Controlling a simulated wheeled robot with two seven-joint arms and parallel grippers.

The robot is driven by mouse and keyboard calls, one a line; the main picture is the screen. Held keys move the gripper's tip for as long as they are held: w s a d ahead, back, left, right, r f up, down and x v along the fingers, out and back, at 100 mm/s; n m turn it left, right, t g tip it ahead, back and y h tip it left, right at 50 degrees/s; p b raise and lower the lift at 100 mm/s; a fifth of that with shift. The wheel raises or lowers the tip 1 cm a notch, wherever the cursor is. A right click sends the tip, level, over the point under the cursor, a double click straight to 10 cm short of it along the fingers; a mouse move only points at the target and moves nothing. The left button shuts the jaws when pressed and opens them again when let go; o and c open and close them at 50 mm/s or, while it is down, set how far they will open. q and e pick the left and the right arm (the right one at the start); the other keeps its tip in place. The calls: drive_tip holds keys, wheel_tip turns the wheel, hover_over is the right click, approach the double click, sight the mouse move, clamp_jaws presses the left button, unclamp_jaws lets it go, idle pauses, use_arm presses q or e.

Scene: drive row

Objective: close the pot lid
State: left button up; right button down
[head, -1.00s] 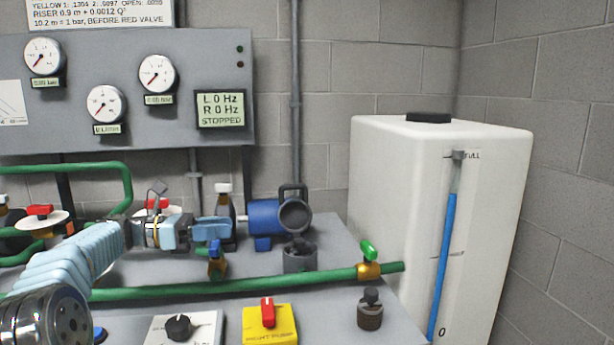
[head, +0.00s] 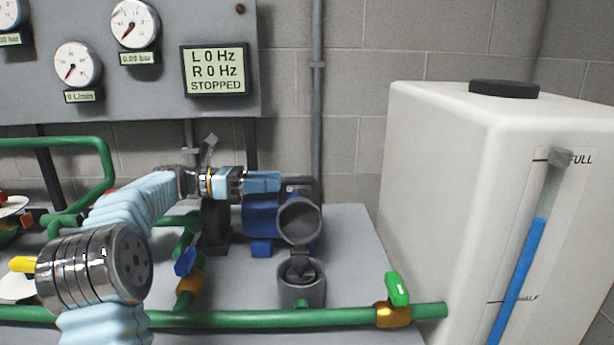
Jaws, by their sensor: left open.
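The grey strainer pot (head: 302,291) stands open on the grey bench in front of the blue pump (head: 260,220). Its round grey lid (head: 299,221) stands upright behind the pot's mouth, with its round inner face towards me. A dark piece at the lid's top is partly hidden by the gripper. My left gripper (head: 264,182) has light-blue fingers and is open. It reaches in from the left at the height of the lid's top, just left of that dark piece. I cannot tell whether it touches. My right gripper is not in view.
A green pipe (head: 250,319) runs along the bench front, with a green-handled valve (head: 396,292) at right and a blue-handled valve (head: 186,264) at left. A white tank (head: 440,190) stands at right. The gauge panel (head: 150,75) is behind. Bench right of the pot is clear.

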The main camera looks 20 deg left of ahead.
sight(290, 181)
use_arm(q)
drive_tip(key=x, duration=0.7)
drive_tip(key=shift+d, duration=0.1)
drive_tip(key=shift+s, duration=0.1)
clamp_jaws()
